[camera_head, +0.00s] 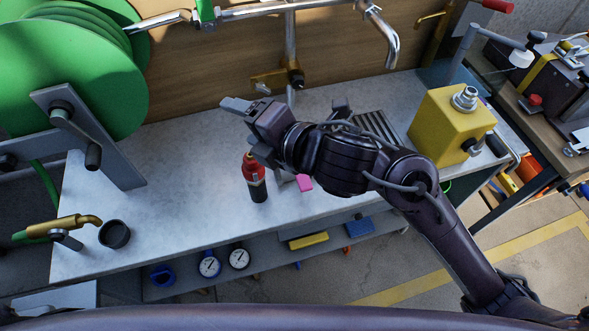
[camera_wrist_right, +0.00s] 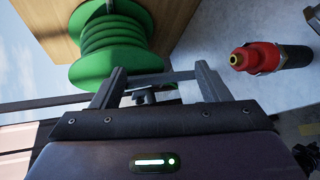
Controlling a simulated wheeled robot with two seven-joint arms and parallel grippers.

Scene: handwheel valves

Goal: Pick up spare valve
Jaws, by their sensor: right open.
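A red and black cylindrical piece (camera_head: 256,178) stands upright on the pale bench (camera_head: 180,170). In the right wrist view the same piece (camera_wrist_right: 272,57) lies right of the fingers, with a brass tip on its red top. I cannot tell whether it is the spare valve; no handwheel shows on it. My right gripper (camera_head: 249,128) is above the bench, behind and above this piece, apart from it. Its two fingers are spread and empty in the right wrist view (camera_wrist_right: 160,85). My left gripper is not in view.
A green hose reel (camera_head: 70,75) stands at the left. A yellow box (camera_head: 450,125) with a metal fitting is at the right. A small dark cup (camera_head: 114,234) and a brass nozzle (camera_head: 75,225) are at front left. Metal piping (camera_head: 290,12) runs along the back.

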